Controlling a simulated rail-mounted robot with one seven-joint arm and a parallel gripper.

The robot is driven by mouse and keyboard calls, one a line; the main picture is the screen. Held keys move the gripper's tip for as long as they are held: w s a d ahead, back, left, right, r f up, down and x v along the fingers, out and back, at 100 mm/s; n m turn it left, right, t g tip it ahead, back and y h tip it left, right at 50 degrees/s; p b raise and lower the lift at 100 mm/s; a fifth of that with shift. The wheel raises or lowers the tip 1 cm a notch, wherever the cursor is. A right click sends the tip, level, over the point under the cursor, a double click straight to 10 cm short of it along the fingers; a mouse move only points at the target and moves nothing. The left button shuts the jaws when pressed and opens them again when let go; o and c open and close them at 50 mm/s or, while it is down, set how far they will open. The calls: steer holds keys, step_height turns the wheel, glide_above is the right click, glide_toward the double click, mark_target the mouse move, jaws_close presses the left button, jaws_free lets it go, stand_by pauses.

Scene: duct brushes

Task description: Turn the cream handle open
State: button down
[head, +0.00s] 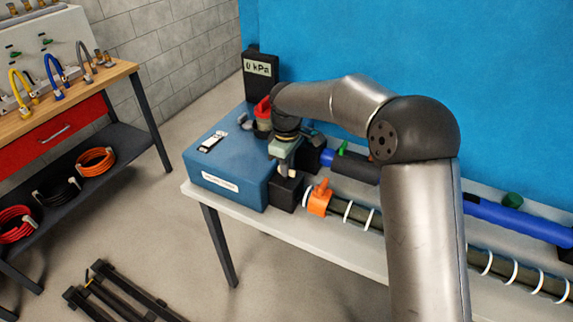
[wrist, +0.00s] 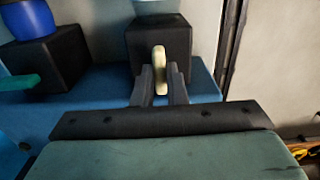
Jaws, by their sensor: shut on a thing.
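The cream handle (wrist: 159,66) stands upright between my fingers in the wrist view, in front of a black block (wrist: 140,38). My gripper (wrist: 160,88) is shut on it, one finger on each side. In the head view my gripper (head: 284,166) reaches down at the right end of the blue box, above a black block (head: 286,192). There the cream handle (head: 291,173) shows only as a small pale patch beneath my gripper; the rest is hidden.
An orange valve (head: 320,198) sits on the white-ringed pipe close to the right. The blue box (head: 228,172) is to the left, with a gauge reading 0 kPa (head: 261,70) behind. A green handle (wrist: 18,84) is at the left in the wrist view.

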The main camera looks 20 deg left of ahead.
steer(key=shift+r, duration=0.1)
steer(key=c, duration=1.5)
jaws_free()
steer(key=shift+o, duration=0.2)
step_height(320, 180, up, 17)
steer(key=shift+r+b, duration=0.15)
steer(key=shift+b, duration=0.2)
